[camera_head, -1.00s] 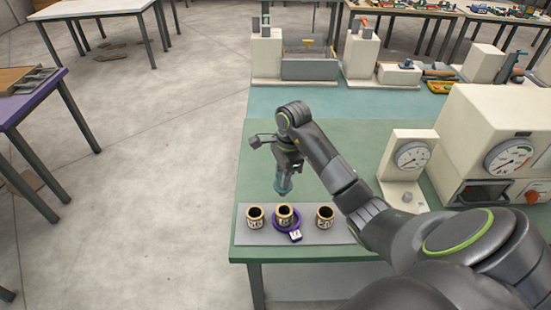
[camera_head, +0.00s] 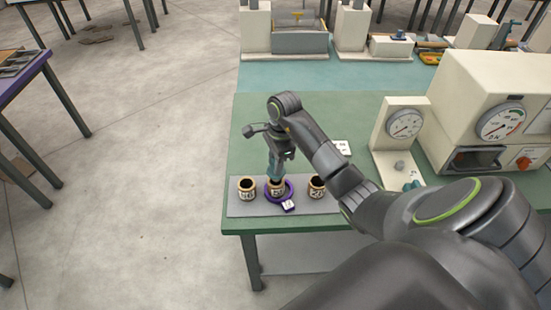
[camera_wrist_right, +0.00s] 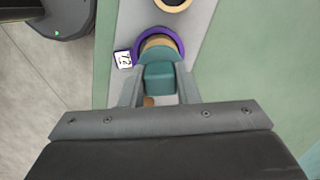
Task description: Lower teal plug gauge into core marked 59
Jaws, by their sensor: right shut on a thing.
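My right gripper (camera_head: 281,151) is shut on the teal plug gauge (camera_head: 275,168), above the middle of three tan cores. The gauge's lower end meets the mouth of the middle core (camera_head: 277,188); I cannot tell how far inside it is. A purple ring (camera_head: 291,190) with a white tag surrounds this core. Its printed number is too small to read surely. In the right wrist view, the gripper (camera_wrist_right: 160,85) holds the gauge (camera_wrist_right: 160,77), which hides most of the core, inside the purple ring (camera_wrist_right: 179,44). My left gripper is not in view.
The left core (camera_head: 246,188) and right core (camera_head: 317,186) stand beside the middle one on a grey plate (camera_head: 238,208). A dial gauge stand (camera_head: 393,135) and a larger cream machine (camera_head: 480,95) stand to the right.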

